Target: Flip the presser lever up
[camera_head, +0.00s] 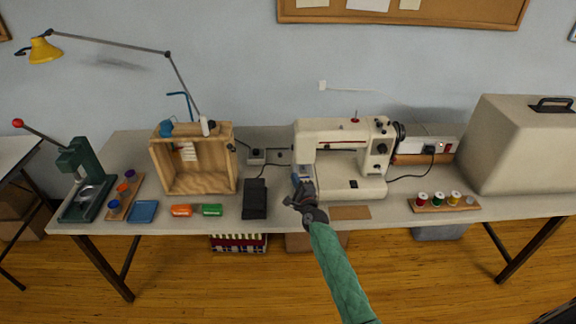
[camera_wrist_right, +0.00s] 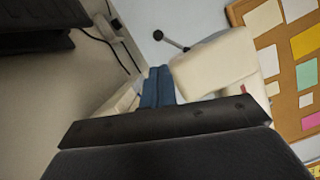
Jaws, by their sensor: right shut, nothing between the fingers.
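The cream sewing machine (camera_head: 346,133) stands on the table in the head view. Its head also shows in the right wrist view (camera_wrist_right: 215,62). There a short rod with a dark knob (camera_wrist_right: 171,40), which looks like the presser lever, sticks out beside the machine head. I cannot make out the lever in the head view. My right gripper (camera_head: 299,191) is shut and empty, in front of the left end of the machine. It is apart from the knob in the wrist view. My left gripper is not in view.
A black pedal (camera_head: 255,198) and a wooden box (camera_head: 165,178) stand left of the machine. A thread rack (camera_head: 437,206) and a large beige case (camera_head: 520,145) are on the right. A green press (camera_head: 78,165) stands far left.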

